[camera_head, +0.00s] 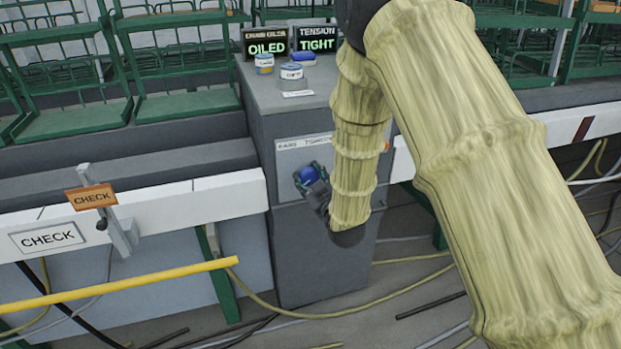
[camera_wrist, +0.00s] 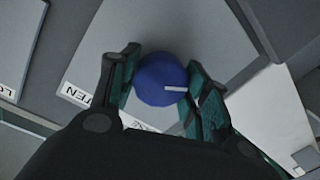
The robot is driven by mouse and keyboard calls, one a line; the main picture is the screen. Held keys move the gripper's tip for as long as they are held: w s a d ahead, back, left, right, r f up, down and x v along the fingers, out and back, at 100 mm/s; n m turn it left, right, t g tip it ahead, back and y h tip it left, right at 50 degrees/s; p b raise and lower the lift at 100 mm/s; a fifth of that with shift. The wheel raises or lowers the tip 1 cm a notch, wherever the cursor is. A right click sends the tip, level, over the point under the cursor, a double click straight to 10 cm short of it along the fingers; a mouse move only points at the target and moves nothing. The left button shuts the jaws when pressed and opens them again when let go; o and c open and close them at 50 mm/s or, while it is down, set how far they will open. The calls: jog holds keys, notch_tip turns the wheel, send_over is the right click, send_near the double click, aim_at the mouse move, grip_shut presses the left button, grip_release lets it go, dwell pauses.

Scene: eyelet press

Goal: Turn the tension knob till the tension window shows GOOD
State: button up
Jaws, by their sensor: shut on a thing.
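The blue tension knob (camera_head: 307,175) is on the front face of the grey cabinet (camera_head: 310,255). My gripper (camera_head: 308,183) is shut on the knob, with one finger on each side. In the wrist view the round blue knob (camera_wrist: 161,79) sits between the green-padded fingers of my gripper (camera_wrist: 162,92), and a white mark on it points right. The tension window (camera_head: 317,38) on top of the cabinet reads TIGHT in green. My sleeved arm covers the right part of the cabinet and of its front label.
Beside the tension window, another window (camera_head: 265,45) reads OILED. Small pots (camera_head: 291,74) and a blue item (camera_head: 303,59) stand on the cabinet top. An orange CHECK sign (camera_head: 91,197) and a yellow bar (camera_head: 120,285) are at left. Cables lie on the floor.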

dwell(0.3)
jog(key=o, duration=1)
jog(key=v, duration=1.2)
jog(key=shift+f, duration=0.1)
